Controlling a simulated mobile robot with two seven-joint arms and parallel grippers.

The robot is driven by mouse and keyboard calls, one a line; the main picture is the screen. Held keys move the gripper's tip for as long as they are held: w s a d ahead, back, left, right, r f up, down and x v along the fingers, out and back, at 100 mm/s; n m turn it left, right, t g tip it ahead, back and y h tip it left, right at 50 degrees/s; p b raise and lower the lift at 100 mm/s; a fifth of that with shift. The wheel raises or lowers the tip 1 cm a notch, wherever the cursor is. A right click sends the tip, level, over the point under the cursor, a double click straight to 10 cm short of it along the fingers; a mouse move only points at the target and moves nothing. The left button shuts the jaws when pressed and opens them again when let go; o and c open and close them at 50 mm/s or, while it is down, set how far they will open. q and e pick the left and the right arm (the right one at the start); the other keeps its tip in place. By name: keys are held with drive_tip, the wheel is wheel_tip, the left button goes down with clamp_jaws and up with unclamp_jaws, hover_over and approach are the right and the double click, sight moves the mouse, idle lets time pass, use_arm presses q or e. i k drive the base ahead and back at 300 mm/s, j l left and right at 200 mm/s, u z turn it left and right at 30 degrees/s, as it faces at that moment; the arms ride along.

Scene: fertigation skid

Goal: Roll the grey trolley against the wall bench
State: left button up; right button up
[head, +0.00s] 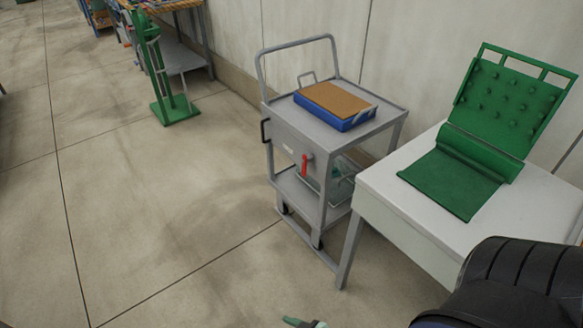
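The grey trolley (290,128) stands on the floor in the middle of the head view, close to the wall. It has a raised push handle at its far left end, a top tray, a lower shelf and dark castors. A black side handle (265,131) and a red lever (305,167) are on its near side. A white-topped bench (385,203) stands just right of it by the wall, its front leg overlapping the trolley in the picture. I cannot tell whether they touch. Neither gripper is clearly visible.
A blue tray with a brown top (338,100) sits on the trolley, a clear bin (335,185) below. A green stand (175,108) and another table (182,58) are farther left. Left floor is open. A small green-tipped item (300,322) shows at bottom.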

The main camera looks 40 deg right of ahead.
sight(293, 130)
drive_tip(key=i+z, duration=0.35)
drive_tip(key=i, duration=0.7)
